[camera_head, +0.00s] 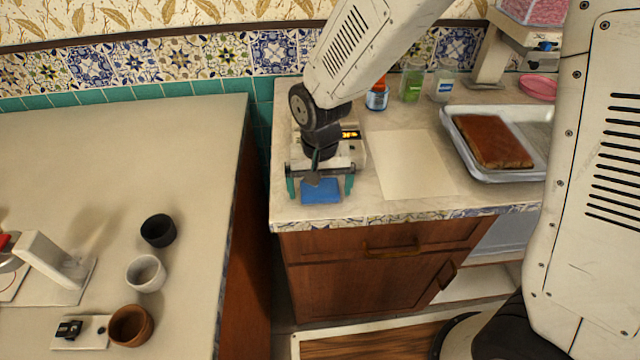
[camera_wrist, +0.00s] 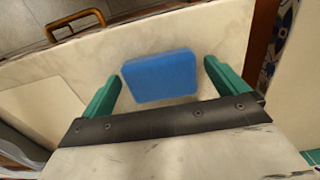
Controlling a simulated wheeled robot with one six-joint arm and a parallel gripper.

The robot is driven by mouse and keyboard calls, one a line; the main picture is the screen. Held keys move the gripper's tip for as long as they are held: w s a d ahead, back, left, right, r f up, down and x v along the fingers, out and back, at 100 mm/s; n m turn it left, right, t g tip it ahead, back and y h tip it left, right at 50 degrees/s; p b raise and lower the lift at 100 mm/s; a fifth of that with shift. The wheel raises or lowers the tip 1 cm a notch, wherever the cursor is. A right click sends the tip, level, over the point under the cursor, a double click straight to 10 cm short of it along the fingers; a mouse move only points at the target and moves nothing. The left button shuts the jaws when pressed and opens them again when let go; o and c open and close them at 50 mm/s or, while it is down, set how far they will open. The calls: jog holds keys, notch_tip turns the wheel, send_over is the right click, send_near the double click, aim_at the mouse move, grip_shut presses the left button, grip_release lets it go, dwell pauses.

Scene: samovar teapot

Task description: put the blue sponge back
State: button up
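The blue sponge (camera_head: 321,191) lies flat on the counter near its front left corner. My gripper (camera_head: 320,188) is over it, pointing down, with one teal finger on each side. In the wrist view the sponge (camera_wrist: 160,76) sits between the two finger ends, and my gripper (camera_wrist: 160,84) is open with a gap showing at both sides. The fingers do not appear to touch the sponge. How high the fingertips are above the counter is hard to tell.
A pale sheet (camera_head: 412,164) lies right of my gripper, then a metal tray (camera_head: 462,150) with a brown slab (camera_head: 493,141). Bottles and jars (camera_head: 412,80) stand behind. A separate left counter (camera_head: 90,150) holds several cups (camera_head: 146,273), across a gap.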

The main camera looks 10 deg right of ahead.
aim_at(320, 188)
notch_tip(320, 188, up, 12)
jog(key=s+d+r, duration=0.6)
jog(key=d+r, duration=0.1)
jog(key=d, duration=0.5)
jog(key=s+d+r, duration=0.1)
jog(key=s+d, duration=0.3)
jog(key=s, duration=0.2)
jog(key=s+d+r+t, duration=0.1)
jog(key=s+d, duration=0.3)
jog(key=s, duration=0.3)
jog(key=shift+s+d+r, duration=0.2)
jog(key=shift+d, duration=0.2)
